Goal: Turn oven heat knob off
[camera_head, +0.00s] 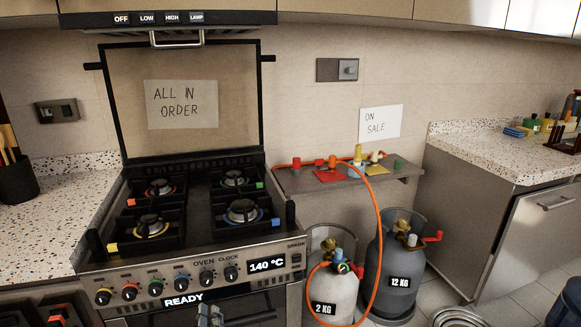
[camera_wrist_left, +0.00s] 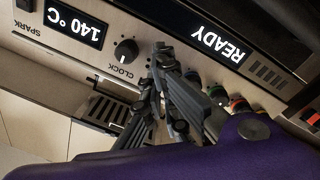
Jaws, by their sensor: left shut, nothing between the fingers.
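The oven (camera_head: 190,260) has a front panel with a row of knobs. The oven heat knob (camera_head: 207,277) is black, under the OVEN label, left of the black clock knob (camera_head: 231,273). The display (camera_head: 267,264) reads 140 °C. My left gripper (camera_head: 208,310) is shut and empty, just below the oven knob in the head view. In the left wrist view, which is upside down, the gripper (camera_wrist_left: 161,55) is in front of the panel beside the clock knob (camera_wrist_left: 126,52) and hides the oven knob. Whether it touches the knob cannot be told. My right gripper is not in view.
Yellow, red, green and blue-marked burner knobs (camera_head: 143,290) sit left of the oven knob. A READY display (camera_head: 184,299) lies just below. Two gas cylinders, 2 kg (camera_head: 335,285) and 12 kg (camera_head: 397,275), stand to the right with an orange hose (camera_head: 379,230).

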